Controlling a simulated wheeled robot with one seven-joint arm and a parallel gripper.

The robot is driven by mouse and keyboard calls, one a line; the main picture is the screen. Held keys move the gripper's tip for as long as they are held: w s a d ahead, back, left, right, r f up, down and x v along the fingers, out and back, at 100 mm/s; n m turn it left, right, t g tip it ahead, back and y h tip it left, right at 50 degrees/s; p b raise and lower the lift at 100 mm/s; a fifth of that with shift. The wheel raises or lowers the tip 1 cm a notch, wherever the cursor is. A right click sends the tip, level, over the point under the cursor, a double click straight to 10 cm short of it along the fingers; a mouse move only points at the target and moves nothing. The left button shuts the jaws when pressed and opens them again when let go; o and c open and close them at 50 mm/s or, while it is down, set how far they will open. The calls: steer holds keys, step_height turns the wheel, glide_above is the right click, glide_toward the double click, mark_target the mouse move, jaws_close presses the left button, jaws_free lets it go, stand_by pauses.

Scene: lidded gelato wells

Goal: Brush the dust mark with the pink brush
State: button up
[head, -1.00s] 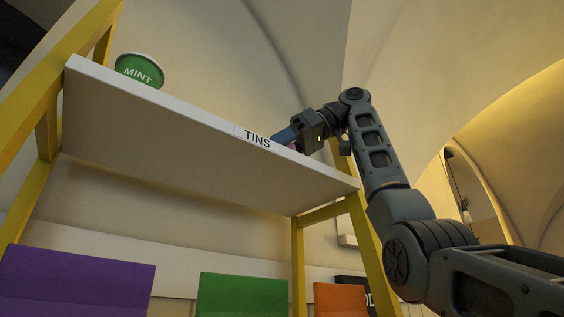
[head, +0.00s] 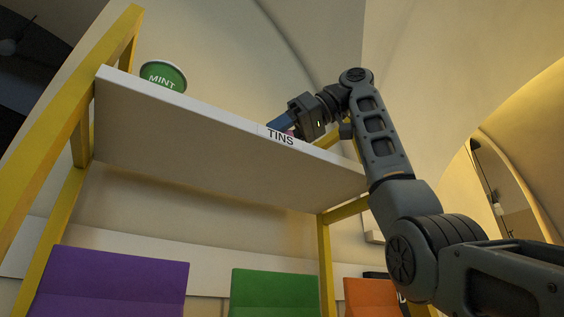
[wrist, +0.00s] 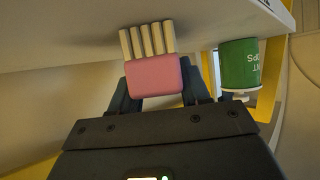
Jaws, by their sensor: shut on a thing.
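My gripper (head: 279,123) is at the front edge of the high white shelf (head: 200,150), by its TINS label (head: 281,137). In the wrist view my gripper (wrist: 170,92) is shut on the pink brush (wrist: 154,78), a pink block with several cream bristles (wrist: 147,40) pointing away from the jaws. The bristles are over a pale surface; I cannot tell whether they touch it. In the head view the brush is mostly hidden. I see no dust mark in either view; the shelf's top is out of sight from below.
A green MINT tub (head: 163,76) stands at the shelf's left end. The wrist view shows a green tin (wrist: 239,66) close to the right of the jaws. Yellow posts (head: 327,255) hold the shelf. Purple (head: 110,285), green (head: 275,292) and orange (head: 370,297) panels stand below.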

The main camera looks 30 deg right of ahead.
steer(key=shift+a+f, duration=0.15)
steer(key=shift+a, duration=1.65)
steer(key=shift+w+p, duration=0.55)
steer(key=shift+w, duration=0.1)
steer(key=shift+d+r, duration=0.2)
steer(key=shift+d, duration=1.65)
steer(key=shift+d+f, duration=0.2)
steer(key=shift+d, duration=3.4)
steer(key=shift+d+r, duration=0.1)
steer(key=shift+d, duration=1.75)
